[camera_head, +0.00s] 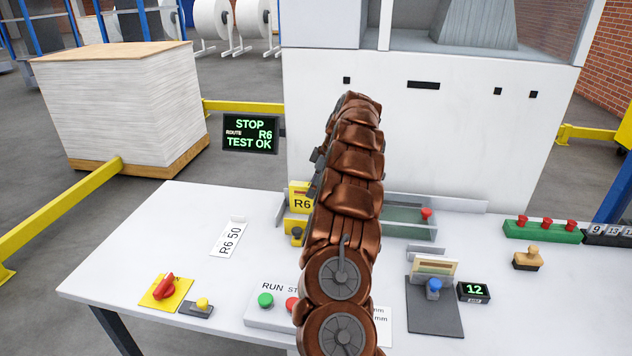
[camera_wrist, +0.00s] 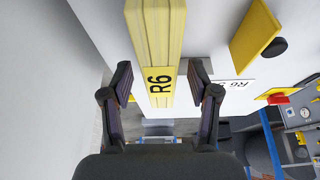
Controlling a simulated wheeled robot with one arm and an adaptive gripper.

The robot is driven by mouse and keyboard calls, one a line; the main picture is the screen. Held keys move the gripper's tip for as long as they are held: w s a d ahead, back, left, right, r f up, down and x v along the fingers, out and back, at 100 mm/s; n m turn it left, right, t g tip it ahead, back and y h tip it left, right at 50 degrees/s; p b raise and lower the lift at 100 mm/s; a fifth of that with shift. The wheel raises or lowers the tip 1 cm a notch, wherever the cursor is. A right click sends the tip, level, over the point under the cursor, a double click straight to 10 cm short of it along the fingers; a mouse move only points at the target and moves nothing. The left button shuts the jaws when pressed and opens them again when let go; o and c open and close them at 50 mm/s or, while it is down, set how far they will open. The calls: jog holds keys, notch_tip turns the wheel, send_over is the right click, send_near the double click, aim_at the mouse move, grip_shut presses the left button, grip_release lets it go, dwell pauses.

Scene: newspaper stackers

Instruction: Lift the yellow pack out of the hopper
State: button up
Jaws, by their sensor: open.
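The yellow pack (camera_wrist: 160,35), marked R6, runs down the middle of the wrist view from the top edge. My gripper (camera_wrist: 160,80) is open, with one dark finger on each side of the pack's labelled end. Gaps show between both fingers and the pack. In the head view a yellow R6 face (camera_head: 300,197) shows just left of my copper-coloured arm, by the white machine. My arm hides most of the gripper and the area behind it there, so I cannot make out the hopper clearly.
A yellow plate with a dark knob (camera_wrist: 254,36) is right of the pack. A green-floored tray (camera_head: 400,216) with a red knob lies right of my arm. The white table (camera_head: 150,240) holds buttons and an R6 50 card (camera_head: 229,238). A display (camera_head: 250,134) reads STOP.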

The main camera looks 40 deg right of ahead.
jog(key=shift+c, duration=0.4)
grip_shut()
dwell(0.4)
jog(key=shift+r+p, duration=1.6)
jog(key=shift+r, duration=2.65)
jog(key=shift+a+f, duration=0.1)
